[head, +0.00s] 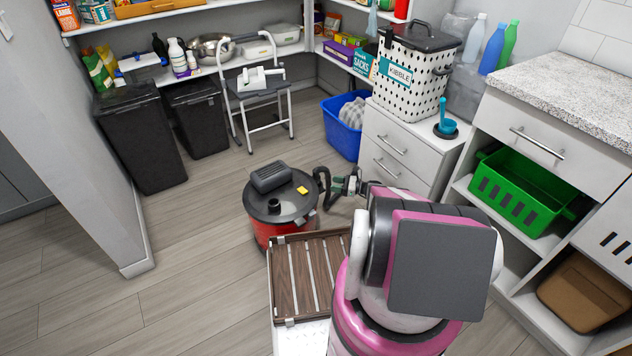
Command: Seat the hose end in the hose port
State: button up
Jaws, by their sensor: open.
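The vacuum is a red drum (268,232) with a black lid (300,196), standing on the floor ahead of me. A short round black stub on the lid's front, which looks like the hose port (273,205), is uncovered. A black ribbed hose (319,178) curves beside the drum's right side, toward my gripper. My gripper (341,188) is small in view, just right of the drum and partly hidden by my arm. Its jaws are open, close to the hose. The hose end cannot be made out clearly, and I cannot tell whether the jaws touch it.
A brown slatted tray (309,275) lies in front of the drum. A white drawer unit (396,150) stands behind my gripper, with a blue bin (342,142) beside it. Black bins (143,140) and a step stool (262,100) stand behind. Floor at left is clear.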

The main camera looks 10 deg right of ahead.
aim_at(318, 180)
jog(key=x, duration=0.8)
jog(key=shift+w+a+r, duration=0.15)
jog(key=shift+w+a, duration=0.1)
jog(key=c, duration=0.7)
